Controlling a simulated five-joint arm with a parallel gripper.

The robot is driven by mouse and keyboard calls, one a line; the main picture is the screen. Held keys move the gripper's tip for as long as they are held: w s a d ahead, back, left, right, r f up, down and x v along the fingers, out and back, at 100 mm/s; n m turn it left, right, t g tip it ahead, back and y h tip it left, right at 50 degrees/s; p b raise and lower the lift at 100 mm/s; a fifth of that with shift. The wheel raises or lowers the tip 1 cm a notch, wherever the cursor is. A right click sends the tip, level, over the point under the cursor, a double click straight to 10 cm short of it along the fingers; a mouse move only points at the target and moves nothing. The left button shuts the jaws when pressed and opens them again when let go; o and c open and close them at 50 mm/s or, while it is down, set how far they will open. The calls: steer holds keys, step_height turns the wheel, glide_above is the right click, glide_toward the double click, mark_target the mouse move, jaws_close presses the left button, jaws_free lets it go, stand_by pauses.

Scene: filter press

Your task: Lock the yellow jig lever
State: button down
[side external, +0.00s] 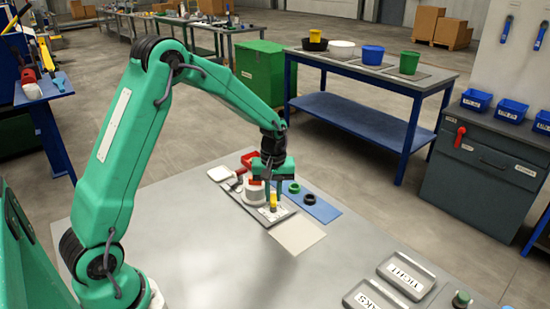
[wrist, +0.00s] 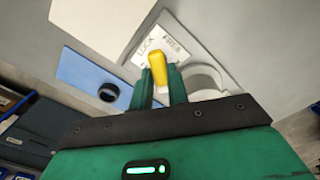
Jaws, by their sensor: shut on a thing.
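The yellow jig lever (side external: 273,200) stands on a light plate (side external: 272,217) on the grey table. In the wrist view the lever (wrist: 158,68) sits between the two green fingers of my gripper (wrist: 161,80), which is shut on it. In the side view my gripper (side external: 272,190) points down over the plate. A white round body (side external: 253,193) stands beside the lever, and it also shows in the wrist view (wrist: 203,80). The lever's foot is hidden by the fingers.
A beige sheet (side external: 297,237) lies in front. Two lettered trays (side external: 406,275) lie front right. The table between is clear.

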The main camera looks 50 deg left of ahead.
mark_target(273, 197)
steer(key=n, duration=0.3)
steer(key=shift+r+n, duration=0.1)
steer(key=shift+n, duration=2.1)
steer(key=c, duration=1.4)
jaws_free()
steer(key=shift+o, duration=0.2)
steer(key=shift+r, duration=3.85)
steer(key=shift+r, duration=0.1)
